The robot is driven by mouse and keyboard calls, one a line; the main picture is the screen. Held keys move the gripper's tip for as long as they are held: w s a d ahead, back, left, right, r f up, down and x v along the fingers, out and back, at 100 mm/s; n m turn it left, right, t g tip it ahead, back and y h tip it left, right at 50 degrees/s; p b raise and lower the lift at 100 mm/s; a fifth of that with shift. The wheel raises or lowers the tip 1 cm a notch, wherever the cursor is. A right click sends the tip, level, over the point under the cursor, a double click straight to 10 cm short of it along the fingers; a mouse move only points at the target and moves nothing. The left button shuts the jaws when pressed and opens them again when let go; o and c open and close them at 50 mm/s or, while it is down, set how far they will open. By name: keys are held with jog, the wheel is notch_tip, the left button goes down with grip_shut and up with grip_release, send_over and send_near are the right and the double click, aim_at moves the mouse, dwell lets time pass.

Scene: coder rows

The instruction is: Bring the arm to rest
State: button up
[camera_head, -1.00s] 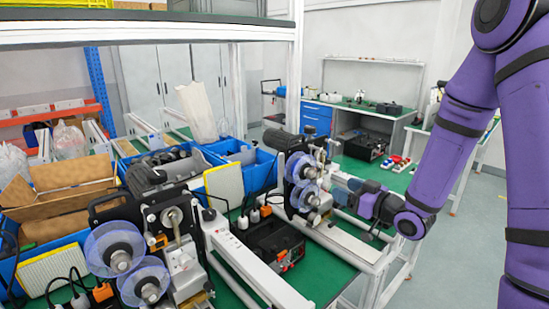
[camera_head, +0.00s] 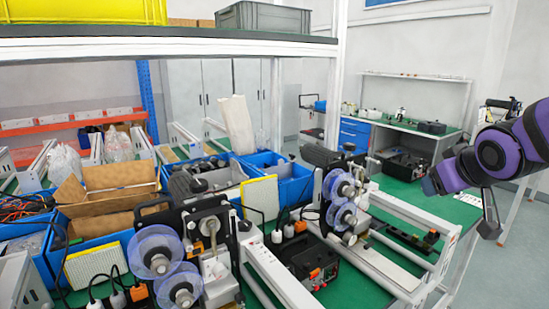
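My purple arm (camera_head: 500,152) shows at the right side of the view, folded and held up beside the workbench. My gripper (camera_head: 488,215) seems to be the dark part hanging below the arm's end. It is small and partly hidden, and I cannot tell whether its fingers are open or shut. No object shows in it. It is apart from the coder machine (camera_head: 343,196) with clear discs, which stands to its left on the green bench.
A second coder machine (camera_head: 168,258) stands at the front left. Blue bins (camera_head: 290,182) and an open cardboard box (camera_head: 105,190) lie behind. A white conveyor frame (camera_head: 415,214) runs along the bench's right part. A shelf (camera_head: 170,43) crosses above. Grey floor is free at the right.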

jog(key=s+a+r+m+g, duration=0.1)
jog(key=s+g, duration=0.1)
jog(key=s, duration=0.7)
jog(key=s+a+r+m+g+y, duration=0.1)
jog(key=s+a+r+g, duration=0.1)
jog(key=s, duration=0.7)
jog(key=shift+s+a+r, duration=0.15)
jog(key=shift+r, duration=0.1)
